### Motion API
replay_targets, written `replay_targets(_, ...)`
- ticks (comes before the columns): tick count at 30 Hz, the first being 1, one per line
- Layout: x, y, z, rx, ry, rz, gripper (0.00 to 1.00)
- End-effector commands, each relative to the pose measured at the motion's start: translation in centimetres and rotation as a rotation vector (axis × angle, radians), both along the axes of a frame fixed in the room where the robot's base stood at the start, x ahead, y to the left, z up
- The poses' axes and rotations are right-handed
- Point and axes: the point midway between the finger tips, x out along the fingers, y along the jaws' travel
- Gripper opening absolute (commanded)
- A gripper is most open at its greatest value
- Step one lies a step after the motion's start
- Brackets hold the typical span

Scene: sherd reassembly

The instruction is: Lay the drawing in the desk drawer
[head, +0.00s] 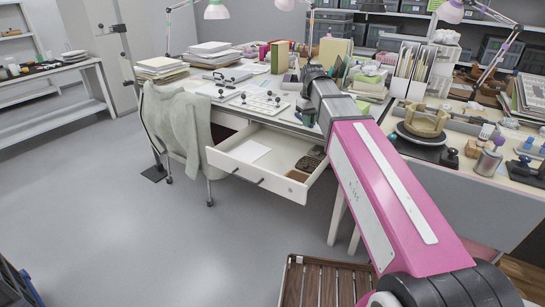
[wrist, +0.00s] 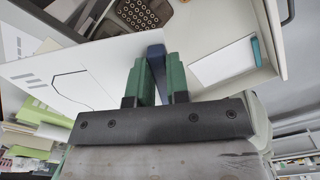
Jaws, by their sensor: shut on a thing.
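The drawing is a white sheet (wrist: 75,75) with a thin black outline and grey marks, at the left of the wrist view. My gripper (wrist: 157,72) is shut on a dark blue tab (wrist: 156,55) at the sheet's right edge. The desk drawer (head: 222,163) stands pulled out from the desk in the head view; its pale wall (wrist: 270,30) also shows at the upper right of the wrist view. The held sheet appears in front of part of the drawer; its height above it is unclear. In the head view my arm hides the fingertips and the held drawing.
Another white sheet (head: 249,151) lies in the drawer's left part; the wrist view shows it with a teal piece (wrist: 255,50). A dark brown item (head: 308,163) lies in the right part. A draped chair (head: 180,125) stands left of the drawer. The desktop is crowded.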

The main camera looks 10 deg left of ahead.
Motion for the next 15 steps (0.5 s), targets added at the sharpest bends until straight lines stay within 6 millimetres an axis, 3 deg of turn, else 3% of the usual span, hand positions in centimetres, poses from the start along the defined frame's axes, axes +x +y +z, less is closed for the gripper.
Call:
replay_targets(1, -0.4, 2.2, -1.3, -0.001, 0.003, 0.079, 0.0)
replay_targets(6, -1.8, 7.6, -4.3, -0.001, 0.002, 0.304, 0.0)
replay_targets(15, -4.2, 13.8, -8.1, -0.001, 0.001, 0.566, 0.0)
